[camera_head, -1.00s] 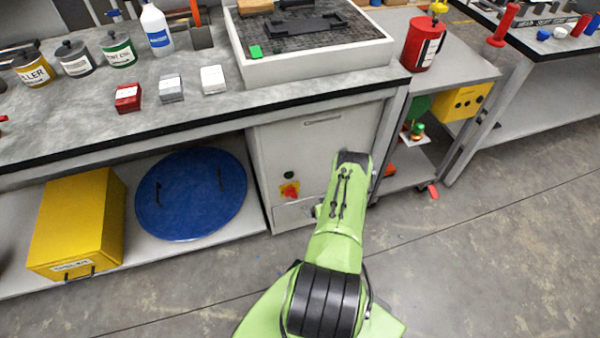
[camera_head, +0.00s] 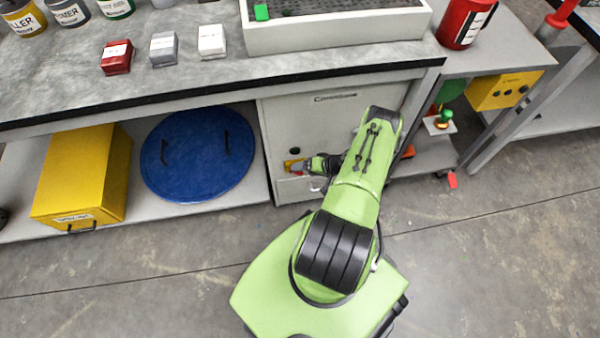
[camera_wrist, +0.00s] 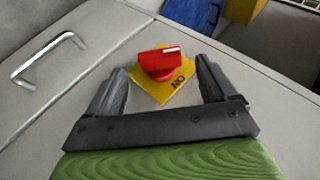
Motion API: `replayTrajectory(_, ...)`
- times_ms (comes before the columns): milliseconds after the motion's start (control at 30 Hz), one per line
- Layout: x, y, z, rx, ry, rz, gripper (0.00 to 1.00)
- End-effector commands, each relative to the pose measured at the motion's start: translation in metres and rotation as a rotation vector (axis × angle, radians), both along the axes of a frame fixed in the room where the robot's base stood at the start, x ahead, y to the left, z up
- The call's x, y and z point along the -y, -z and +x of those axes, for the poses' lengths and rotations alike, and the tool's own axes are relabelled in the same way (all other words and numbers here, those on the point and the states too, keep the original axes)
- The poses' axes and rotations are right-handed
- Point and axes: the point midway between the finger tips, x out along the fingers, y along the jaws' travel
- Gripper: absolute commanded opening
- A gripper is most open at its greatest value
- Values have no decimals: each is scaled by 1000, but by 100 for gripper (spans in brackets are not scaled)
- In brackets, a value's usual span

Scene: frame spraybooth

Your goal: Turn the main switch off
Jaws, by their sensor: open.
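The main switch is a red rotary knob (camera_wrist: 157,62) on a yellow plate (camera_wrist: 178,90), seen in the wrist view on a light grey cabinet front. My gripper (camera_wrist: 162,80) is open, with one dark finger on each side of the knob. I cannot tell whether either finger touches it. In the head view the yellow plate (camera_head: 291,166) shows low on the cabinet, with my gripper (camera_head: 300,167) in front of it, and the knob is mostly hidden.
The grey cabinet (camera_head: 300,125) stands under the workbench. A drawer handle (camera_wrist: 48,58) is near the switch. A blue round lid (camera_head: 198,155) and a yellow box (camera_head: 80,180) lie on the lower shelf at left. The floor in front is clear.

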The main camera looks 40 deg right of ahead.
Motion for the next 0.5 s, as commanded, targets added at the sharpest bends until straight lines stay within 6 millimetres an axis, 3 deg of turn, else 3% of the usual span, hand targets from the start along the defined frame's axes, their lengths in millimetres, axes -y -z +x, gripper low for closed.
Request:
replayTrajectory(33, -4, 11, 7, 1, -4, 0, 85)
replayTrajectory(167, -8, 23, 19, 0, -2, -1, 85)
replayTrajectory(500, -10, 25, 24, 0, 1, -1, 84)
